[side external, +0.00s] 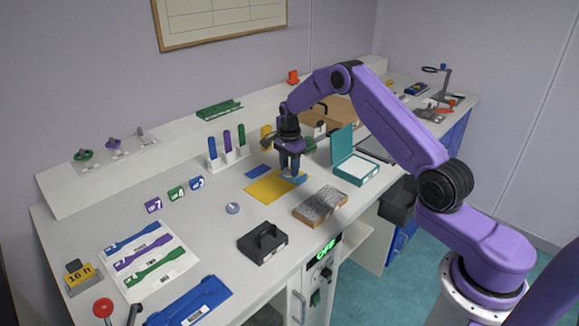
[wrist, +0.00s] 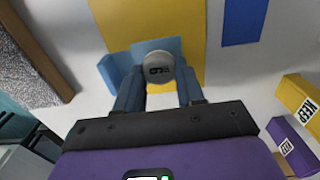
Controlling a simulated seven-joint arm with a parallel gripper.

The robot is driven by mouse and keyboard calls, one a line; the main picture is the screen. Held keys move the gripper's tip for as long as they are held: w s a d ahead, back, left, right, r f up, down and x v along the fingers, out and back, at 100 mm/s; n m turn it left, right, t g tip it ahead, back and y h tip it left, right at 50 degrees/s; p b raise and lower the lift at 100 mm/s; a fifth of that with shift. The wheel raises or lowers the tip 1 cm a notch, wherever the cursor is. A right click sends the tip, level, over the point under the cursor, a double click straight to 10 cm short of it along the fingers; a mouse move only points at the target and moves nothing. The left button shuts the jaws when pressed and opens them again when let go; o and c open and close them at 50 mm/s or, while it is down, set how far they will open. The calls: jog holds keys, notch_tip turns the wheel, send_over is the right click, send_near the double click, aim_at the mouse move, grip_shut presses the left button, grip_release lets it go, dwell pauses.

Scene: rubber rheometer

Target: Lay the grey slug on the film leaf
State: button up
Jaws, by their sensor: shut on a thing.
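My gripper (side external: 289,174) points down over the right part of a flat yellow sheet (side external: 262,190), which looks like the film leaf. In the wrist view its two blue fingers (wrist: 160,84) are shut on the round grey slug (wrist: 158,62), which bears a dark mark on its face. A light blue piece (wrist: 117,66) lies just beyond and beside the slug. The yellow sheet runs behind them in the wrist view (wrist: 135,18). In the side view the fingers hide the slug. I cannot tell whether the slug touches the surface below.
A small blue sheet (side external: 257,171) lies behind the yellow one. A speckled grey block (side external: 320,205) and an open teal box (side external: 355,172) stand to the right. A white rack with coloured strips (side external: 228,158) stands behind.

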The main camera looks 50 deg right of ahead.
jog(key=shift+f, duration=0.15)
jog(key=o, duration=1)
notch_tip(320, 180, up, 12)
jog(key=s+a+r+n, duration=0.4)
jog(key=s+a+n, duration=0.4)
jog(key=s+a, duration=0.15)
jog(key=s+a+r+n, duration=0.4)
jog(key=s+a+n, duration=0.3)
jog(key=s+a, duration=0.3)
jog(key=s+n, duration=0.5)
jog(key=s, duration=0.3)
jog(key=s+d+f+n, duration=0.1)
jog(key=s+n, duration=0.4)
jog(key=s, duration=0.3)
jog(key=s+n, duration=0.5)
jog(key=s, duration=0.4)
jog(key=shift+s+d+f+n, duration=0.1)
jog(key=shift+d+f+n, duration=0.2)
jog(key=shift+d+f, duration=0.1)
